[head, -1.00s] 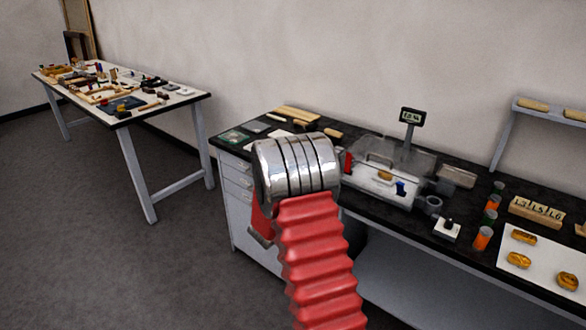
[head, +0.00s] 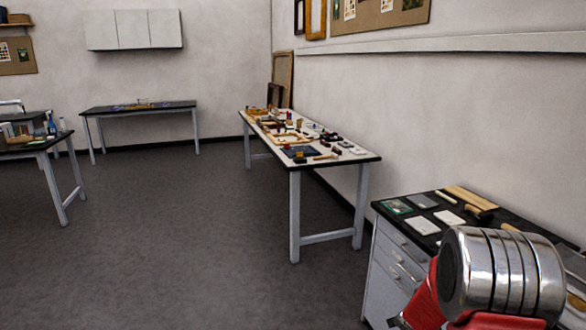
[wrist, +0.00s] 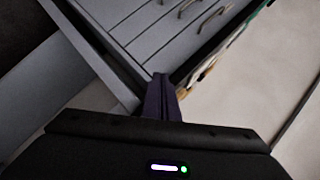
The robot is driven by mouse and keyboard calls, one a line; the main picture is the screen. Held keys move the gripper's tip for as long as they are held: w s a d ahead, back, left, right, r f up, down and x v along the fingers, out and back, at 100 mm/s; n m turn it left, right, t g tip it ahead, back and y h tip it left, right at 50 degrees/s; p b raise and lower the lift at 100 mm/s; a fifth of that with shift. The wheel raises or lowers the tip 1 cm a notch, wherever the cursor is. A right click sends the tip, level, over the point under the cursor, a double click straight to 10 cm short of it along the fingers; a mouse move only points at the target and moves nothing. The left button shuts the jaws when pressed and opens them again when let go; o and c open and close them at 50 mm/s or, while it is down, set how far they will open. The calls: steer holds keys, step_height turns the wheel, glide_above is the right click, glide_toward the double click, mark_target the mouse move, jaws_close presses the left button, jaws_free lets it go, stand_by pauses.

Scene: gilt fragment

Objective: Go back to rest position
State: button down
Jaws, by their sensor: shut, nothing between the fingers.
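My gripper (wrist: 161,97) shows in the wrist view with its dark fingers together and nothing between them. Behind the fingers in that view are the grey drawers (wrist: 190,25) of a bench cabinet. In the head view my arm, with a red sleeve and a shiny metal joint, is at the lower right, in front of the bench. The gripper's fingertips cannot be made out in the head view.
The drawer bench (head: 383,270) stands close at right, with cards and tools on its dark top. A white-topped table (head: 367,158) with many small items stands along the wall. A dark-topped table (head: 180,104) is at the back. The grey floor (head: 170,240) is open at left and centre.

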steer(key=s+a+r+n+g+y, duration=0.1)
steer(key=s+a+r+n+y, duration=0.2)
steer(key=a, duration=0.4)
steer(key=s+a+r+n+g+y, duration=0.1)
steer(key=s+a+n+y, duration=0.1)
steer(key=s+a+n, duration=0.4)
steer(key=s+a+r+n+g+y, duration=0.1)
steer(key=s+a+r+n+y, duration=0.15)
steer(key=a, duration=0.45)
steer(key=s+a+r+n, duration=0.4)
steer(key=s+r, duration=0.3)
steer(key=s, duration=0.4)
steer(key=s+a+r+n, duration=0.4)
steer(key=s+r, duration=0.3)
steer(key=s, duration=0.5)
steer(key=shift+a+r+n+y, duration=0.15)
steer(key=shift+r+n+y, duration=0.25)
steer(key=shift+n, duration=0.25)
